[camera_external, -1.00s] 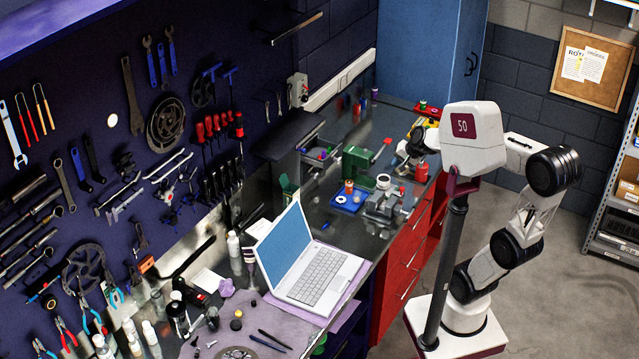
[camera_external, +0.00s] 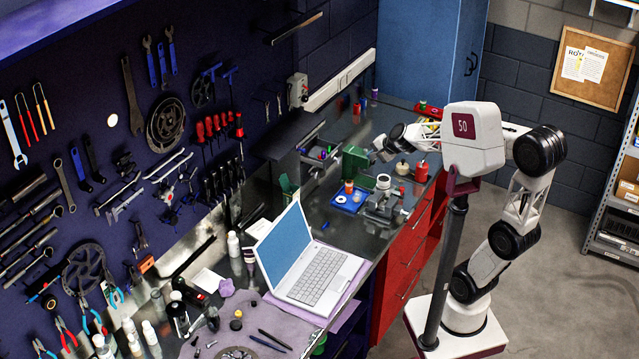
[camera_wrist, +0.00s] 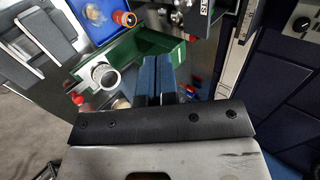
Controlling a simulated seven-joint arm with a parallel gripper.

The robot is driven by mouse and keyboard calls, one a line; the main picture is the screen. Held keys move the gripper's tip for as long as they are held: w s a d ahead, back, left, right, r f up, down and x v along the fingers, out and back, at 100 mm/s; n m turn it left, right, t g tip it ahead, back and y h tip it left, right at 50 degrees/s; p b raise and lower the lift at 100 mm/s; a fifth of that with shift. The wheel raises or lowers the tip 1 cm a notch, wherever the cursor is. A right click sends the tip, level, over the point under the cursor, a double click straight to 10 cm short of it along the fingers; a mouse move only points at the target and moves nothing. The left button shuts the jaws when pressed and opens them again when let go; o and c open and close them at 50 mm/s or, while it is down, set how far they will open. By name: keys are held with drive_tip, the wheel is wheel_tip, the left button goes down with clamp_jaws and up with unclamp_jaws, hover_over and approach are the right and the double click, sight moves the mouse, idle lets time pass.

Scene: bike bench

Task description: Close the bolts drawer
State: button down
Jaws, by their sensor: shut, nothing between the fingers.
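No label reading bolts is legible, so I cannot tell for sure which drawer is meant. A green box-like unit (camera_external: 355,165) stands on the bench beyond the blue tray. In the wrist view a green open-topped compartment (camera_wrist: 148,46) lies just ahead of the fingers. My gripper (camera_external: 377,151) is at the right side of the green unit. In the wrist view my gripper (camera_wrist: 157,60) shows its two blue-grey fingers together, with nothing held. The fingertips overlap the compartment's near edge in that view; contact cannot be told.
A blue tray (camera_external: 342,203) and a grey vise (camera_external: 386,207) stand nearer on the bench. Red bench drawers (camera_external: 398,275) face the floor. An open laptop (camera_external: 321,274) is at the front.

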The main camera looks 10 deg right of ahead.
sight(335, 151)
drive_tip(key=shift+w+a+r+x, duration=0.2)
drive_tip(key=shift+r+x, duration=0.15)
drive_tip(key=shift+x, duration=1.75)
drive_tip(key=shift+w+a+r+x, duration=0.25)
drive_tip(key=shift+r+x, duration=0.05)
drive_tip(key=shift+x, duration=1.8)
drive_tip(key=shift+w+a+r+x, duration=0.2)
drive_tip(key=shift+r+x, duration=0.15)
drive_tip(key=shift+x, duration=1.75)
drive_tip(key=w+a, duration=0.8)
drive_tip(key=shift+w+a, duration=0.15)
drive_tip(key=shift+r, duration=0.1)
drive_tip(key=shift+s+d, duration=1.4)
drive_tip(key=shift+d, duration=0.05)
drive_tip(key=v, duration=1)
